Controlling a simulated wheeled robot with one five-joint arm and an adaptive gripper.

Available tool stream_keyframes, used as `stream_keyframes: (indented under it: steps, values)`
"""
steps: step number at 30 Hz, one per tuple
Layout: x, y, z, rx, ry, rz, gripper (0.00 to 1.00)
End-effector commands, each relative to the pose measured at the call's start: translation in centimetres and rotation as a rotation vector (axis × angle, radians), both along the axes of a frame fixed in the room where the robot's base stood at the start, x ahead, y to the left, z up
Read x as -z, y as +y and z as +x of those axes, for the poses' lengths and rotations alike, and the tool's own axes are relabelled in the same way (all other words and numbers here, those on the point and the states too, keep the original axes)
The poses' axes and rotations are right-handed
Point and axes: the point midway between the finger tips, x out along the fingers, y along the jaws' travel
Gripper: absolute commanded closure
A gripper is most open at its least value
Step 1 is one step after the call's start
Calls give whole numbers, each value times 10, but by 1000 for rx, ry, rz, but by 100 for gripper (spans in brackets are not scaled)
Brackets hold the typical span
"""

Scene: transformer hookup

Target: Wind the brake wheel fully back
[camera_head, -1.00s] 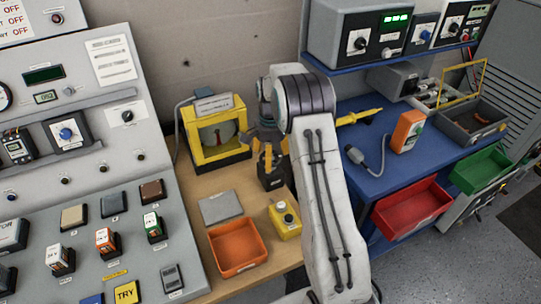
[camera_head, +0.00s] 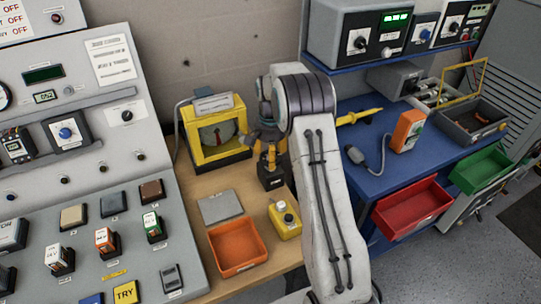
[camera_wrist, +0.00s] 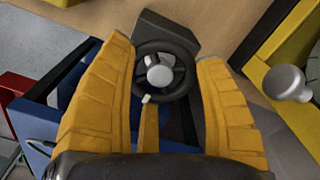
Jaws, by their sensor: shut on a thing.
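The brake wheel (camera_wrist: 180,57) is a black wheel with a silver hub on a dark block, seen between my yellow fingers in the wrist view. In the head view its dark block (camera_head: 271,180) stands on the wooden bench, and my gripper hides the wheel. My gripper (camera_head: 268,158) points down over it. In the wrist view my gripper (camera_wrist: 178,85) has a finger on each side of the wheel and is shut on it. A narrow yellow bar with a pale tip (camera_wrist: 148,120) reaches the near rim; I cannot tell what it belongs to.
A yellow-framed dial box (camera_head: 214,155) stands close left of the wheel. An orange tray (camera_head: 238,263), a grey plate (camera_head: 220,207) and a yellow button box (camera_head: 285,218) are in front. A blue bench (camera_head: 375,170) with bins lies right.

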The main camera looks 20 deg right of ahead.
Motion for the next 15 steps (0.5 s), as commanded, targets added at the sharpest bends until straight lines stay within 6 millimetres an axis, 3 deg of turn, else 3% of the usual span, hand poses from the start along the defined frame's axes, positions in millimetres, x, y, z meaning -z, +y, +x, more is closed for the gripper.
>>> stream_keyframes:
  steps: [15]
  values:
    - [2, 0, -1, -489, 3, 1, 67]
